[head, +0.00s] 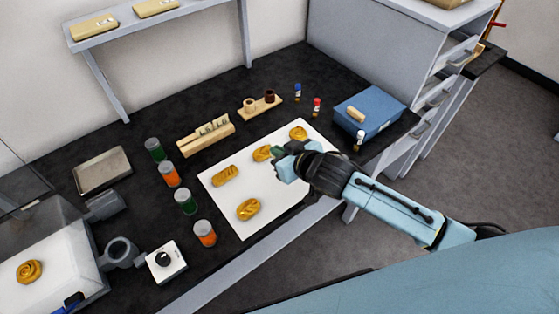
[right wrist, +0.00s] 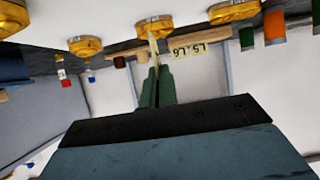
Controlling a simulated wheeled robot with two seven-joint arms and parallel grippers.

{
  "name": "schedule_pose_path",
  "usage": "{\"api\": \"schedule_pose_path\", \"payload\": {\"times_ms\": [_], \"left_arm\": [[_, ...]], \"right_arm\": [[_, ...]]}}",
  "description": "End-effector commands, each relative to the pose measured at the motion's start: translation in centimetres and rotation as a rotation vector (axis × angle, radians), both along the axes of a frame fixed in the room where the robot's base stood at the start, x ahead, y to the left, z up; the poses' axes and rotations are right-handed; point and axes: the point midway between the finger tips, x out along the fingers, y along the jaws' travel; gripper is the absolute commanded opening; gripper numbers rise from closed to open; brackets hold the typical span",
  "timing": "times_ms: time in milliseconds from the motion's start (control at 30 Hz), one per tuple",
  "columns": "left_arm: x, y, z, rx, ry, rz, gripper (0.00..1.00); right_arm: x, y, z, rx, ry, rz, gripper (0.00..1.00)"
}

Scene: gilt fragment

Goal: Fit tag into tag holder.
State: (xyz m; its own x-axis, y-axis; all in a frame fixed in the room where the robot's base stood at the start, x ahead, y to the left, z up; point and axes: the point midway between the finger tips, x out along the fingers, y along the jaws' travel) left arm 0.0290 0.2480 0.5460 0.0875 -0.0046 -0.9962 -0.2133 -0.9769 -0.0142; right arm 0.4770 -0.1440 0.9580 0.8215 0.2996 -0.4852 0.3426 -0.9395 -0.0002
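The tag holder (head: 207,138) is a pale wooden block at the back of the dark table, with several cream tags standing in it. It also shows upside down in the right wrist view, where its printed tags (right wrist: 189,51) stand right of my fingers. My right gripper (head: 279,153) is over the white board, in front and to the right of the holder. In the right wrist view its green fingers (right wrist: 155,80) are close together on a thin cream tag (right wrist: 153,48), seen nearly edge-on. The holder looks apart from this tag. My left gripper is not in view.
A white board (head: 232,205) with several pastries lies under my right gripper. Green and orange jars (head: 170,175) stand on its left. A wooden stand with small cups (head: 260,103) is right of the holder. A blue box (head: 372,108) sits at the right, near small capped bottles (head: 317,106).

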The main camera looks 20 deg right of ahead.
Motion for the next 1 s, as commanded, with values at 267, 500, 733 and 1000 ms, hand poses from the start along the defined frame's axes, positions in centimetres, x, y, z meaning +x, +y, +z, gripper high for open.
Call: {"api": "schedule_pose_path", "payload": {"times_ms": [267, 500, 733, 1000], "left_arm": [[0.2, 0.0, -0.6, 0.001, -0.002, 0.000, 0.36], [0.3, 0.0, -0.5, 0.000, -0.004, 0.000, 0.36], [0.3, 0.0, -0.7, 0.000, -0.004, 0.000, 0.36], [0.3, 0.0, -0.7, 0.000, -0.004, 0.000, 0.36]], "right_arm": [[-0.1, 0.0, -3.5, -0.001, 0.003, -0.001, 0.00], [-0.1, 0.0, -3.6, 0.000, 0.000, 0.000, 0.00], [-0.1, 0.0, -3.9, 0.000, 0.001, 0.000, 0.12], [0.0, 0.0, -3.9, 0.000, 0.001, 0.000, 0.23]]}}
